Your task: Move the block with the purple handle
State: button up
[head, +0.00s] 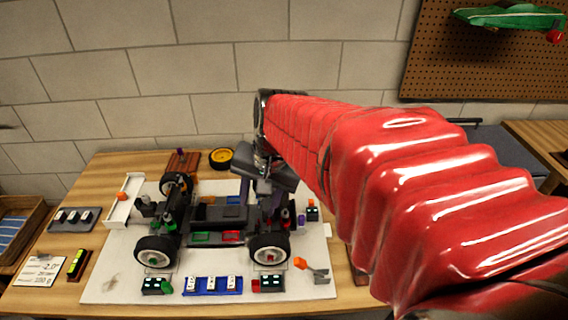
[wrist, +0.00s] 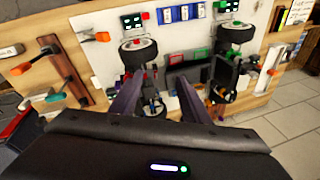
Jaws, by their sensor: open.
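My gripper (head: 261,196) is to the right of that block, above the right part of the model car. In the wrist view my gripper (wrist: 158,88) is open, its two dark fingers spread apart with nothing held, pointing at the car.
The black car chassis (head: 218,214) stands on a white board (head: 110,283) and fills the table's middle. A yellow-rimmed wheel (head: 221,157) lies beside the wooden block. A white tray (head: 121,207) is at the left. In the wrist view a wooden plank (wrist: 63,68) bears a dark bar.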

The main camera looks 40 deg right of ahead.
jog(key=w+d+f+m+y, duration=0.1)
jog(key=d+f+m, duration=0.2)
jog(key=d+m, duration=0.15)
jog(key=w+d+f+m, duration=0.1)
jog(key=d+f+m, duration=0.15)
jog(key=d, duration=0.35)
jog(key=m+y, duration=0.2)
jog(key=m, duration=0.6)
send_near(303, 224)
notch_tip(303, 224, up, 3)
jog(key=d, duration=0.2)
jog(key=shift+a+r, duration=0.1)
jog(key=shift+r, duration=0.1)
jog(key=shift+n, duration=0.3)
jog(key=x, duration=1.3)
jog(key=shift+s+a+f, duration=0.1)
jog(key=shift+a+f, duration=0.1)
jog(key=shift+f, duration=0.15)
grip_shut()
